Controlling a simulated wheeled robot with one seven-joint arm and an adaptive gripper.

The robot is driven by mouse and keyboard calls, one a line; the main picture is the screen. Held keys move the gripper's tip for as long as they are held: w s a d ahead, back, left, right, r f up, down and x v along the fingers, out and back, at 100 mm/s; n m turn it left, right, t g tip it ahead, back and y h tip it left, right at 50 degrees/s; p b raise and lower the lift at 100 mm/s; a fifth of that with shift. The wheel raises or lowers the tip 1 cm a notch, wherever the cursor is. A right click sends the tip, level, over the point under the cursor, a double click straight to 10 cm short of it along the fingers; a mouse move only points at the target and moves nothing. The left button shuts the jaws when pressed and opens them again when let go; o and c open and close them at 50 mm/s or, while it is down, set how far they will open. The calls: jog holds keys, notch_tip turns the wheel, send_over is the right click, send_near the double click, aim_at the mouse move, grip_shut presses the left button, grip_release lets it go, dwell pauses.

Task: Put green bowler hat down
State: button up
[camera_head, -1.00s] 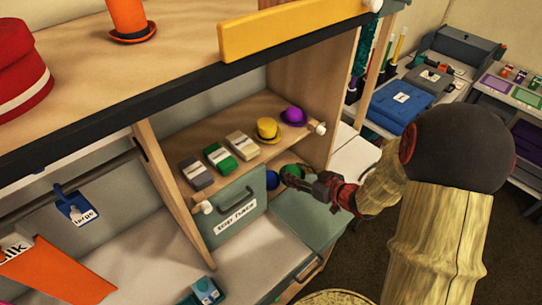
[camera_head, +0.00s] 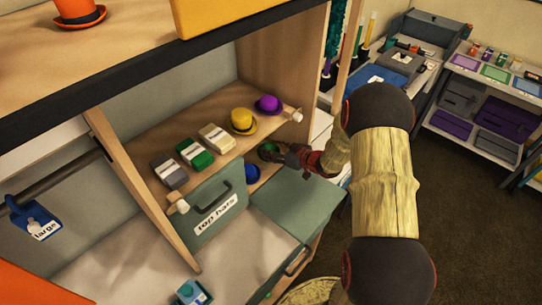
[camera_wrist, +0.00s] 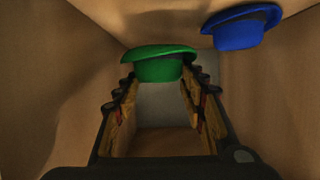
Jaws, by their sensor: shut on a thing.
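The green bowler hat (camera_head: 268,151) is in the compartment under the shelf of small hats, partly hidden by my gripper (camera_head: 287,152). In the wrist view the green hat (camera_wrist: 160,66) sits between the fingertips of my gripper (camera_wrist: 160,76), which is shut on it. A blue hat (camera_head: 252,174) is in the same compartment, below and left of the green one in the head view. In the wrist view the blue hat (camera_wrist: 240,28) is at upper right, apart from the green one. I cannot tell whether the green hat touches a surface.
The shelf above holds a yellow hat (camera_head: 242,121), a purple hat (camera_head: 268,104) and several small boxes (camera_head: 194,152). A green panel labelled "top hats" (camera_head: 214,206) stands left of the compartment. Wooden walls (camera_wrist: 40,90) close in around my gripper. A blue "large" tag (camera_head: 37,222) hangs at left.

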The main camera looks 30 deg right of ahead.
jog(key=shift+w+d+f, duration=0.1)
jog(key=shift+w+f, duration=0.1)
jog(key=shift+f, duration=0.1)
jog(key=shift+w+f+b, duration=0.2)
jog(key=shift+f+b, duration=0.5)
jog(key=shift+f, duration=0.95)
jog(key=o, duration=0.9)
jog(key=shift+f, duration=0.1)
jog(key=shift+s+d+r, duration=0.1)
jog(key=shift+r, duration=0.1)
jog(key=p+v, duration=0.2)
jog(key=v, duration=0.9)
jog(key=shift+s+d+r+p, duration=0.1)
jog(key=shift+s+p, duration=0.1)
jog(key=shift+p, duration=0.2)
jog(key=shift+s, duration=0.15)
